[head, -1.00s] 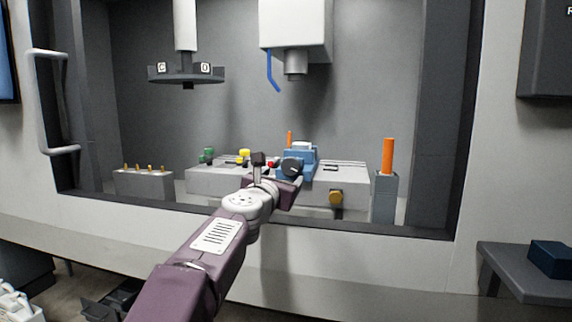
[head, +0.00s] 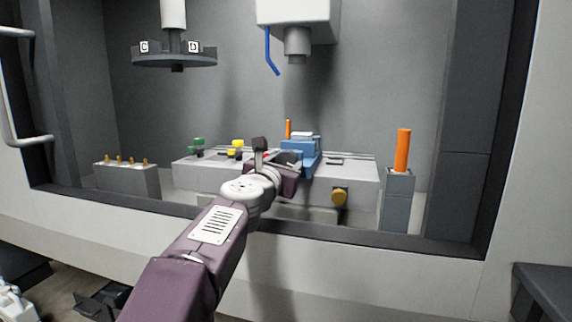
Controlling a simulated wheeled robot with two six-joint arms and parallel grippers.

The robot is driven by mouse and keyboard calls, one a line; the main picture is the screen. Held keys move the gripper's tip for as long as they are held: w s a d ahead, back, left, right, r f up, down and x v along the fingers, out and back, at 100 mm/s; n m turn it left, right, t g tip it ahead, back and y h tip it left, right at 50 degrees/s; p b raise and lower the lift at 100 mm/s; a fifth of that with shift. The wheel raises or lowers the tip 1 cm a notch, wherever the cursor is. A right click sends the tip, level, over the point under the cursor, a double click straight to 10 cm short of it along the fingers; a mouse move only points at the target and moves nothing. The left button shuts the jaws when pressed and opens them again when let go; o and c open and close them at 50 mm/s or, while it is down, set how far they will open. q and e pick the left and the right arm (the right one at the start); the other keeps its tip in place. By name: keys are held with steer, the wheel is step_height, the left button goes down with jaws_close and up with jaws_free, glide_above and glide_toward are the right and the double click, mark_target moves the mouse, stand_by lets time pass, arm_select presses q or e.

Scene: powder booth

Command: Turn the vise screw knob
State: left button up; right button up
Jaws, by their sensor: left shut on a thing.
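A blue vise (head: 309,146) stands on the grey machine table (head: 215,177) inside the booth, with a pale block at its top. The dark screw knob (head: 288,157) is on the vise's front and is mostly hidden by my gripper. My left gripper (head: 283,165) reaches in from the left over the booth's lower edge. Its jaws are at the knob and look closed on it, though the wrist hides much of the contact. My right gripper does not show.
An orange rod (head: 402,150) stands on a grey post (head: 397,190) at the right. A yellow-brown knob (head: 339,196) sticks out of the table's front. A spindle (head: 297,42) with a blue hose (head: 271,52) hangs above. A round tool carousel (head: 174,60) hangs at upper left.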

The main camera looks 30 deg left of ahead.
arm_select(q)
steer(key=c, duration=0.6)
steer(key=shift+m, duration=0.3)
steer(key=m+b, duration=0.1)
steer(key=m, duration=0.4)
steer(key=shift+a+m, duration=0.1)
steer(key=shift+m, duration=0.2)
steer(key=m+b, duration=0.1)
steer(key=m, duration=0.5)
steer(key=m+b, duration=0.1)
steer(key=m, duration=0.5)
steer(key=shift+r+m+b, duration=0.1)
steer(key=shift+m+b, duration=0.2)
steer(key=shift+b, duration=0.05)
steer(key=m+b, duration=0.1)
steer(key=m, duration=0.2)
steer(key=shift+r+m, duration=0.1)
steer(key=shift+m, duration=0.2)
steer(key=shift+r+m+b, duration=0.15)
steer(key=shift+m+b, duration=0.35)
steer(key=shift+m, duration=1.1)
